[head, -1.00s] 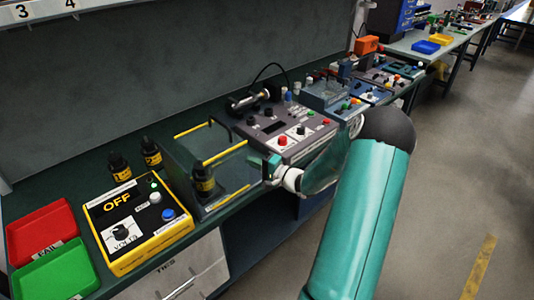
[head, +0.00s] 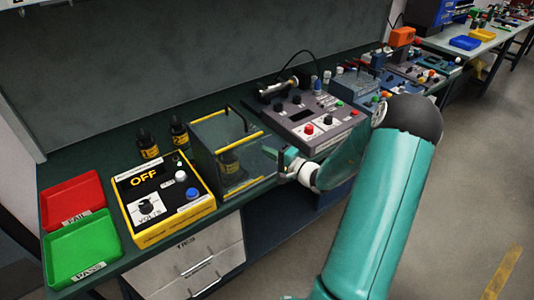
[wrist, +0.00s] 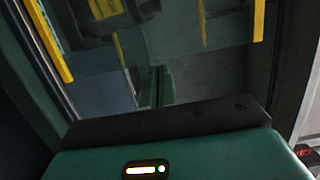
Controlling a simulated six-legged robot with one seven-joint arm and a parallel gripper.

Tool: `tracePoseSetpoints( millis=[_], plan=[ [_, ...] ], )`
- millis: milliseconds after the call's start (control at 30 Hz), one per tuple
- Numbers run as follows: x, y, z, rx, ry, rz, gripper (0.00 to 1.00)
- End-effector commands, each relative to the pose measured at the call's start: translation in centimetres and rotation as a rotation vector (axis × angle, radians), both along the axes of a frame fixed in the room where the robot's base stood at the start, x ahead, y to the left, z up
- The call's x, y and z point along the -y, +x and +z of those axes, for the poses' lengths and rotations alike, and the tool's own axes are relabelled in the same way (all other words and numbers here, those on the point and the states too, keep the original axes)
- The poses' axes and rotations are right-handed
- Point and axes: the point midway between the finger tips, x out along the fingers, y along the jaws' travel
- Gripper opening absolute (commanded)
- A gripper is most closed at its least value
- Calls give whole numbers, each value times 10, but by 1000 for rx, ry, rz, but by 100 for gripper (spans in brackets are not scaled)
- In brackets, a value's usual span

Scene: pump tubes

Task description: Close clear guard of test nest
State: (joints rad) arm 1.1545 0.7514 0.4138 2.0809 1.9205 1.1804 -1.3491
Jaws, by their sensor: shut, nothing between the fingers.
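The test nest's clear guard (head: 210,133), a see-through box with yellow edge strips and a black bar on top, stands right of the yellow-framed tester. A dark bottle with a yellow band (head: 229,165) shows through its clear wall. My gripper (head: 277,157) is at the right side of the guard with its fingers together and empty; contact is not clear. In the wrist view, the green fingers (wrist: 155,88) are side by side against the clear panel, with yellow strips (wrist: 50,40) beyond. Whether the guard is fully shut cannot be told.
The yellow-framed tester (head: 163,198) reads OFF. Two dark bottles (head: 148,144) stand behind it. Red (head: 73,199) and green (head: 82,250) trays lie left. A grey control panel (head: 310,115) stands close behind and right of my gripper. Open floor lies right.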

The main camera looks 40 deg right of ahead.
Motion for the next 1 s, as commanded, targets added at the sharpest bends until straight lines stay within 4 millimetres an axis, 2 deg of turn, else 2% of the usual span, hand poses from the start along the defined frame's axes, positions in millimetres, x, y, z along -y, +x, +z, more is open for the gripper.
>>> tracePoseSetpoints(
  millis=[133, 200, 400, 600, 767, 1000],
  plan=[
    [30, 1, 0, 0, -6, -7, 0],
    [34, -19, 0, -2, -3, -10, 0],
    [46, -61, 0, -1, -2, -10, 0],
    [54, -89, 0, 0, -3, -9, 0],
    [55, -96, 0, 0, -2, -9, 0],
    [52, -94, 2, -3, -6, 4, 0]
  ],
)
